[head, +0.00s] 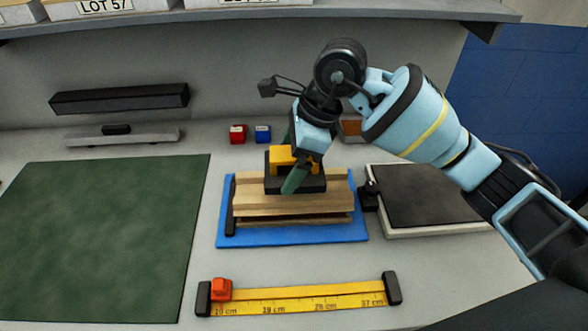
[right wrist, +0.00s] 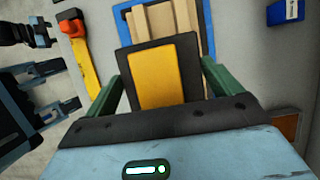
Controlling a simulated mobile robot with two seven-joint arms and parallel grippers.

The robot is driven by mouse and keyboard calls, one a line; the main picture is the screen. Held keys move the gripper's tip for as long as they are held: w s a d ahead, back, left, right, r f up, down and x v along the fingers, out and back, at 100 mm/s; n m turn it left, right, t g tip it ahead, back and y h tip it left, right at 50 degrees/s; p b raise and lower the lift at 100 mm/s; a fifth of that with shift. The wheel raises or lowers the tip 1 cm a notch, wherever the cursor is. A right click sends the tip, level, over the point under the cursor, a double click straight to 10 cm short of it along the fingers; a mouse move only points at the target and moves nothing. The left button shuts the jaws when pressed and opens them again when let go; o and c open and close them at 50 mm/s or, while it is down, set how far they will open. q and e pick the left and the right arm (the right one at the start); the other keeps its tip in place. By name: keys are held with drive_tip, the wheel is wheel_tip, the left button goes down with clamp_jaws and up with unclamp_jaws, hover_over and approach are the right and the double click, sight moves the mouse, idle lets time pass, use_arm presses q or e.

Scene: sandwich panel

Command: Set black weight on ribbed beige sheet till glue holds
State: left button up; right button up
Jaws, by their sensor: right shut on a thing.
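The black weight (head: 312,184) has a yellow block on top, and the yellow also shows in the right wrist view (right wrist: 158,78). My right gripper (head: 290,165) is shut on the weight, with a green finger on either side. The weight is over the middle of the ribbed beige sheet (head: 250,199); I cannot tell whether it touches it. The sheet also shows beyond the weight in the right wrist view (right wrist: 150,22). The sheet lies in a layered stack on a blue mat (head: 290,236). My left gripper is not in the head view.
A dark-topped pale slab (head: 425,195) lies right of the mat. A yellow ruler (head: 300,298) with a red slider (head: 221,289) lies in front. Red (head: 238,134) and blue (head: 263,134) blocks stand behind. A green mat (head: 100,240) lies clear at left; a shelf (head: 250,17) overhangs the back.

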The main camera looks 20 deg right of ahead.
sight(289, 169)
drive_tip(key=shift+w+r, duration=0.2)
drive_tip(key=shift+w, duration=0.1)
drive_tip(key=shift+w+f, duration=0.15)
drive_tip(key=shift+w, duration=0.25)
drive_tip(key=shift+f, duration=1.6)
drive_tip(key=shift+f, duration=0.4)
drive_tip(key=o, duration=1.8)
drive_tip(key=shift+f, duration=0.2)
drive_tip(key=shift+c, duration=0.2)
drive_tip(key=shift+s, duration=0.1)
